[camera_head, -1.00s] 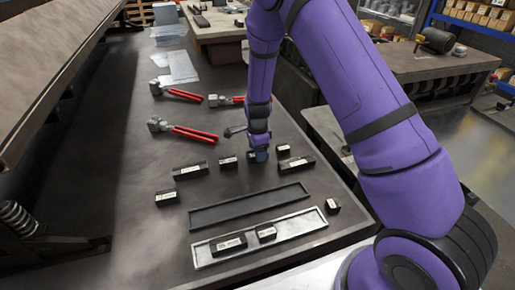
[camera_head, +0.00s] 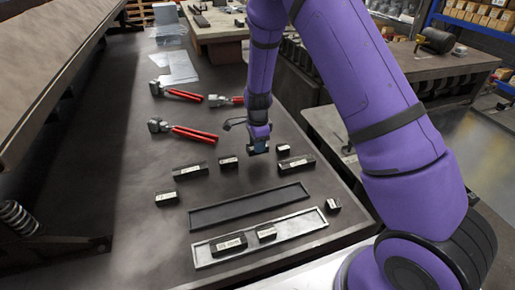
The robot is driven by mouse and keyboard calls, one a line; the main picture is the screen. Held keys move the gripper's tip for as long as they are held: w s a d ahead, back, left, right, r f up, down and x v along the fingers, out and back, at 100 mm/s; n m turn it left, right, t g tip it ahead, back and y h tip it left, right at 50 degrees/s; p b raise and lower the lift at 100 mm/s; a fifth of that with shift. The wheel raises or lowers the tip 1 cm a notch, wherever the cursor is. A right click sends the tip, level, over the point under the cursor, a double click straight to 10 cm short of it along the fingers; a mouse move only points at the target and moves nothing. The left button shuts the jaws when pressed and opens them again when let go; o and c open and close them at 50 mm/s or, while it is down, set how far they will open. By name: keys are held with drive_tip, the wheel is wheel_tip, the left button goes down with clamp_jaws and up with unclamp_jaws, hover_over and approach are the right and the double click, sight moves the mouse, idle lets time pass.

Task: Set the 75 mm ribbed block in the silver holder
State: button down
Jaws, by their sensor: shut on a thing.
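The silver holder (camera_head: 303,227) is a long shallow tray at the front of the bench. Two black blocks lie in it: a longer one (camera_head: 229,244) at its left and a shorter one (camera_head: 267,233) near its middle. Its right part is bare. My gripper (camera_head: 259,145) is shut on a small dark block (camera_head: 256,150), held a little above the bench beyond the trays. The fingers partly hide this block. Its ribs and size marking are too small to read, so I cannot tell whether it is the 75 mm one.
An empty dark tray (camera_head: 250,207) lies just behind the silver holder. Several black blocks lie around, including a long one (camera_head: 190,171), another long one (camera_head: 297,163) and a small one (camera_head: 333,205) beside the holder's right end. Red-handled tools (camera_head: 192,133) lie farther back left.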

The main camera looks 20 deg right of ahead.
drive_tip(key=shift+r, duration=2.95)
